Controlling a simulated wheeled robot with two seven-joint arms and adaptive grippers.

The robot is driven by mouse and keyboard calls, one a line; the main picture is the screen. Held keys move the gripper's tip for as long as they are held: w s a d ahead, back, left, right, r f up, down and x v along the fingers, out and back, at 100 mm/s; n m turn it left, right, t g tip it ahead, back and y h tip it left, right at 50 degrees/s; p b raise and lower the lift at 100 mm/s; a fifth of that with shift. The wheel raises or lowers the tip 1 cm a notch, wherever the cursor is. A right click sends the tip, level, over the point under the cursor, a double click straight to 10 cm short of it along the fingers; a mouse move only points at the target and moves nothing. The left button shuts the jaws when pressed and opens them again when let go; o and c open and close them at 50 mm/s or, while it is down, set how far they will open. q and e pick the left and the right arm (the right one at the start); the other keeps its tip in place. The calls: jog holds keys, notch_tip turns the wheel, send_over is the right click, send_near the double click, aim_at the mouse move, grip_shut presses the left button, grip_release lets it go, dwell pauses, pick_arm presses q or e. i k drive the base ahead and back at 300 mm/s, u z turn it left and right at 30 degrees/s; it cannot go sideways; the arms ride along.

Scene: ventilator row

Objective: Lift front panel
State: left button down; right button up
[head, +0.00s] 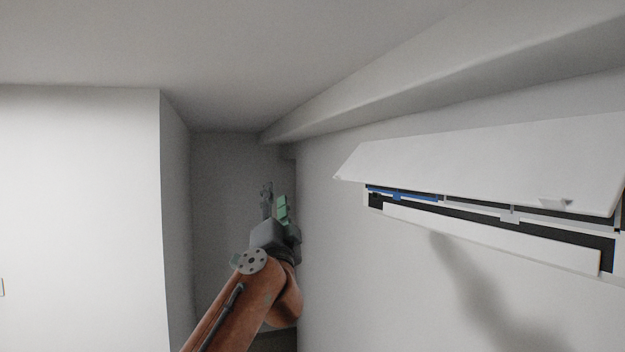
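The front panel (490,160) is a white flap on a wall-mounted ventilator unit (500,237) at the right of the head view. The panel is swung up and tilted outward, and dark and blue inner parts show beneath it. A small tab (555,203) sits near its lower edge.
The unit is on a white wall (400,290), with a ceiling beam (400,85) above it. The space between the gripper and the panel is clear.

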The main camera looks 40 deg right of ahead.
aim_at(576, 164)
jog(key=z, duration=0.2)
jog(key=i, duration=1)
jog(key=z, duration=0.6)
